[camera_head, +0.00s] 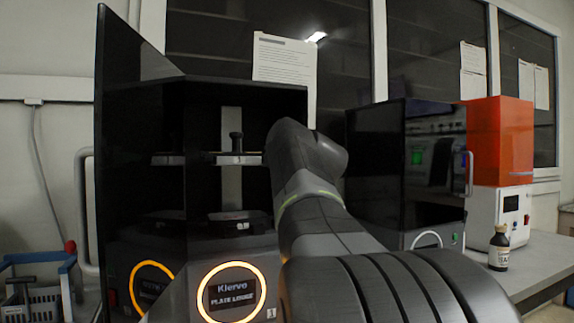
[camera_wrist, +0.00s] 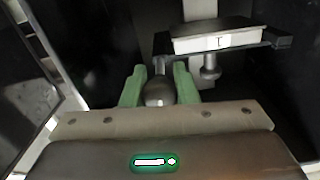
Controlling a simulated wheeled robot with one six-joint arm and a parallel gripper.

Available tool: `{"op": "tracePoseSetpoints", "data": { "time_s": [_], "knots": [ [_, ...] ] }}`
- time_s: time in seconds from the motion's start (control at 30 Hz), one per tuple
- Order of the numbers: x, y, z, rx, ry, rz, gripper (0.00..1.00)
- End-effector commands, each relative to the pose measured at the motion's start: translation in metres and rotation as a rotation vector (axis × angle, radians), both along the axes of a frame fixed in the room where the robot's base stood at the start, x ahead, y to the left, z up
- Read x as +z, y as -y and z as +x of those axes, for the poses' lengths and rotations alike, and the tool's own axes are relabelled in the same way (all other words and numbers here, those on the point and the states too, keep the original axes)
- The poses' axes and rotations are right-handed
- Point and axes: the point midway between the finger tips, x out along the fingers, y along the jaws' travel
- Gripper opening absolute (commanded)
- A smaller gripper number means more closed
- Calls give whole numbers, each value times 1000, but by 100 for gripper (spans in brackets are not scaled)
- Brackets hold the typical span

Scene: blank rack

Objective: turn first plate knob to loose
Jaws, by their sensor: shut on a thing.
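My gripper has two green fingers and shows in the wrist view (camera_wrist: 158,88). They are closed around a dark grey rounded knob (camera_wrist: 159,93), one finger on each side. A dark plate holder with a white label (camera_wrist: 222,40) is close by, with a second, smaller knob-like post (camera_wrist: 210,68) on it, clear of the fingers. In the head view, the black machine labelled "Klervo PLATE LODGE" (camera_head: 232,292) has an open bay, with a black knob (camera_head: 236,142) above a shelf. My arm reaches into this bay from the right and hides my gripper there.
Dark bay walls stand close on both sides. A glowing ring (camera_head: 258,275) is on the machine's front. Right of my arm are a black glossy cabinet (camera_head: 375,155), an orange and white device (camera_head: 500,140) and a small dark bottle (camera_head: 499,243). A blue-grey basket (camera_head: 40,295) is at lower left.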

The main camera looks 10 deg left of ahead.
Motion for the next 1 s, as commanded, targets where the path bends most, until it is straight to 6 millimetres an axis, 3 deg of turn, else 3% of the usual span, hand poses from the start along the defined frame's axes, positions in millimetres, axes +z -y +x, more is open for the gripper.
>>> {"op": "tracePoseSetpoints", "data": {
  "time_s": [0.6,0.63,0.7,0.73,1.0],
  "knots": [
    [-2,0,0,1,18,-36,4],
    [-2,0,0,1,18,-36,31],
    [-2,0,0,1,19,-35,45],
    [-2,0,0,1,19,-35,48],
    [-1,0,0,0,22,-34,48]
  ]
}}
